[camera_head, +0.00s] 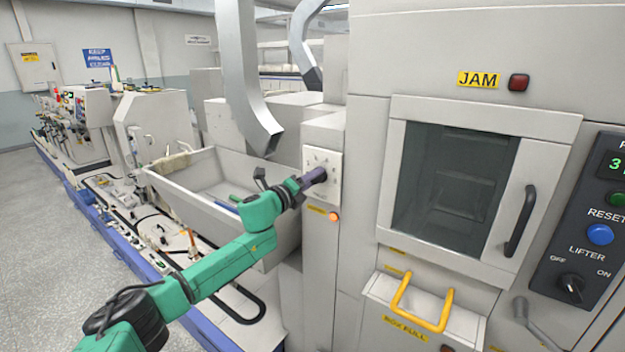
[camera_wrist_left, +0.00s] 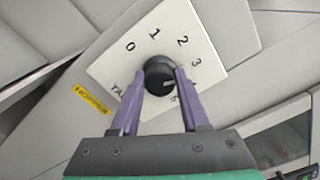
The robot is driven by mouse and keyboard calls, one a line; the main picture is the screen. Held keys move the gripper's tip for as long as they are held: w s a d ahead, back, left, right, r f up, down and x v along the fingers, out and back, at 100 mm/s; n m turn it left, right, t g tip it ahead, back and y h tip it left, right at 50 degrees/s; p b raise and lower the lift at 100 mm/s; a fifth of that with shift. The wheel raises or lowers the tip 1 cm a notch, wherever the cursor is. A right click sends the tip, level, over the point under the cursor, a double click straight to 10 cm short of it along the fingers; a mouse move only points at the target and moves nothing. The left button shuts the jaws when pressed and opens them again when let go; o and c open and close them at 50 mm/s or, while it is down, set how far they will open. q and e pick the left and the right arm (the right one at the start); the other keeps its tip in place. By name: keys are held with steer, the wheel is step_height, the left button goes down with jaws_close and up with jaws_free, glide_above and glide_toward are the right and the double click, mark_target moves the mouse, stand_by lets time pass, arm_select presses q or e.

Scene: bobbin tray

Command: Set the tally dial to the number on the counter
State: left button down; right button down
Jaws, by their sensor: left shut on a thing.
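The tally dial is a black round knob (camera_wrist_left: 159,76) on a white plate (camera_wrist_left: 205,42) with the numbers 0, 1, 2 and 3 readable around it. In the head view the plate (camera_head: 333,164) is on the narrow grey cabinet front. My left gripper (camera_wrist_left: 160,80) has its purple fingers on both sides of the knob and is shut on it; it also shows in the head view (camera_head: 320,176). A pale mark on the knob points right in the wrist view; a finger partly hides the numbers there. The counter (camera_head: 614,165) shows a green 3, cut by the picture's edge. My right gripper is out of view.
An orange lamp (camera_head: 334,216) is just below the dial plate. A grey open bin (camera_head: 285,222) lies left of it, under a metal chute (camera_head: 247,90). To the right are a windowed door (camera_head: 548,125) and a yellow handle (camera_head: 443,310).

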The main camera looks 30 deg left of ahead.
arm_select(q)
steer(key=shift+f, duration=0.2)
steer(key=shift+c, duration=2)
jaws_free()
steer(key=shift+r, duration=0.1)
steer(key=s+a+b, duration=0.2)
steer(key=s+b, duration=1.2)
steer(key=b, duration=0.4)
steer(key=shift+s, duration=0.2)
